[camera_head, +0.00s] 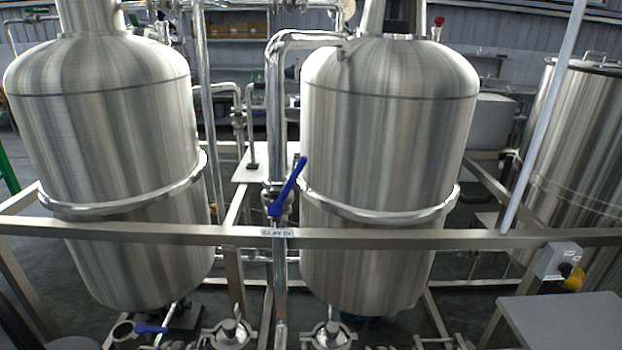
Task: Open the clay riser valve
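A blue lever handle (288,187) sits on a valve on the vertical steel riser pipe (274,110) between two tanks. The lever slants up and to the right from its pivot, at an angle to the pipe. A label reading "CLAY IN" (277,233) is on the frame rail just below the valve. My gripper does not show in this view.
Two steel tanks, left (105,130) and right (385,130), flank the riser. A horizontal frame rail (400,238) crosses in front of them. A second blue lever (151,329) is low at left. A switch box (557,261) and grey tabletop (565,318) are at right.

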